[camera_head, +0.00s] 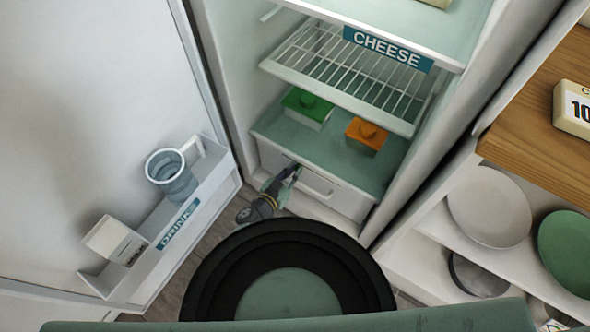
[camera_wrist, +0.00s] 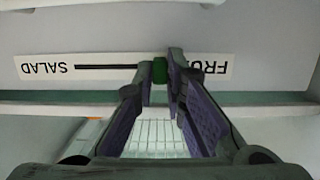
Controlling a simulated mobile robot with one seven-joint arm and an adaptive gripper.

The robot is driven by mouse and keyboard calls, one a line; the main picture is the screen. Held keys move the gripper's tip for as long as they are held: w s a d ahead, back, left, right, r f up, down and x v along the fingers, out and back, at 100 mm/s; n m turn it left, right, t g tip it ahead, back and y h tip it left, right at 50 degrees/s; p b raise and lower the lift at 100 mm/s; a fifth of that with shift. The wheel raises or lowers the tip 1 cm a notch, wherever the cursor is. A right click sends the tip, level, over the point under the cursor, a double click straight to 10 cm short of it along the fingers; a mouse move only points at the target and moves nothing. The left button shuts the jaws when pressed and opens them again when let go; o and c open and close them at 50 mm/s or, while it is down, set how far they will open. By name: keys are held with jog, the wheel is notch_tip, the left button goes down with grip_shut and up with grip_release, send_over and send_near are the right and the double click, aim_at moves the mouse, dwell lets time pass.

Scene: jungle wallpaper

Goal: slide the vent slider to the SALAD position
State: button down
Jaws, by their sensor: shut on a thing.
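The vent slider (camera_wrist: 159,72) is a small green knob on a white label strip (camera_wrist: 45,67) on the drawer front. The wrist view is upside down: SALAD reads at its left end and FRUIT, partly hidden by a finger, at its right. The knob stands at the FRUIT end of the black slot (camera_wrist: 105,67). My gripper (camera_wrist: 161,76) is shut on the knob, one finger on each side. In the head view my gripper (camera_head: 292,172) is at the top left of the white drawer (camera_head: 345,199) in the fridge; there it hides the knob.
The open fridge door (camera_head: 90,110) at left bears a rack with a pitcher (camera_head: 172,178) and a carton (camera_head: 112,240). Green (camera_head: 308,106) and orange (camera_head: 366,134) boxes sit above the drawer. Plates (camera_head: 488,207) stand on shelves at right.

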jog(key=shift+d, duration=0.1)
dwell(0.3)
jog(key=shift+s+d+p, duration=0.35)
jog(key=shift+s+d, duration=0.25)
jog(key=shift+d, duration=0.2)
jog(key=shift+s+d+p, duration=0.35)
jog(key=shift+s+d, duration=0.25)
jog(key=shift+d, duration=0.15)
